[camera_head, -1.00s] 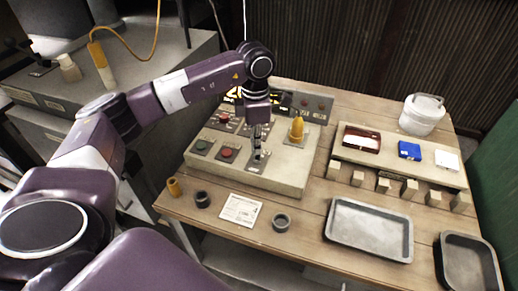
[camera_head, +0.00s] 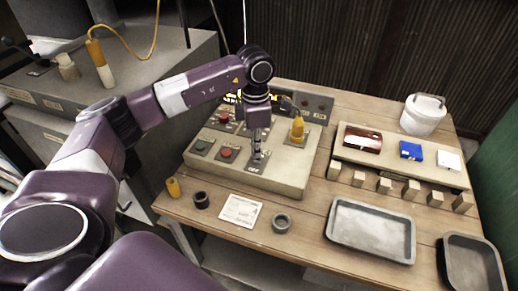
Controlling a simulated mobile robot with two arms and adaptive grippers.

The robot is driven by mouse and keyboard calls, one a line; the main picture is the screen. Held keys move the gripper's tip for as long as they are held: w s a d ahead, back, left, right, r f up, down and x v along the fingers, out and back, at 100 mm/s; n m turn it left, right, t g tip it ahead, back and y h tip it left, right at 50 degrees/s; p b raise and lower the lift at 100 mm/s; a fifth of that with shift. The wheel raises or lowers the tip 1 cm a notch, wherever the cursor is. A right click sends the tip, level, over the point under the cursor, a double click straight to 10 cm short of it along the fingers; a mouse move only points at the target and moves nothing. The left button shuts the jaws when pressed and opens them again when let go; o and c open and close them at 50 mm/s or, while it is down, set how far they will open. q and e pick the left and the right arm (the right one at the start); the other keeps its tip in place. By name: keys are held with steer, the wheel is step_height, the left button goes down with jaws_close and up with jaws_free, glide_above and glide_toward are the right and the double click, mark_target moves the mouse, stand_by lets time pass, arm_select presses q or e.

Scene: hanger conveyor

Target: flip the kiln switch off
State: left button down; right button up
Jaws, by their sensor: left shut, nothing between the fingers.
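The grey control panel (camera_head: 275,180) sits on the wooden table. It carries a green button (camera_head: 200,146), a red button (camera_head: 227,153) and a yellow knob (camera_head: 297,131). My left gripper (camera_head: 257,157) points down at the panel's middle, its fingers closed together with nothing between them. Its tips are at or just above a small switch plate (camera_head: 254,168) right of the red button. The fingers hide most of that switch, so I cannot tell its position or whether they touch. My right gripper is not in view.
Right of the panel, a raised shelf (camera_head: 350,154) holds a brown tray, a blue box and a white item. A white bucket (camera_head: 422,114) stands behind. Metal trays (camera_head: 370,232) lie in front. Black rings (camera_head: 281,222) and a paper sheet (camera_head: 240,210) lie before the panel.

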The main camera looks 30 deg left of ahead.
arm_select(q)
steer(key=shift+s+f+b, duration=0.15)
steer(key=shift+f+b, duration=0.55)
steer(key=shift+f, duration=0.2)
stand_by(0.3)
steer(key=shift+w+r+p, duration=0.2)
steer(key=shift+r+p, duration=0.6)
steer(key=shift+r, duration=0.25)
step_height(320, 180, up, 5)
steer(key=p, duration=0.3)
steer(key=shift+s, duration=0.1)
steer(key=shift+f, duration=0.15)
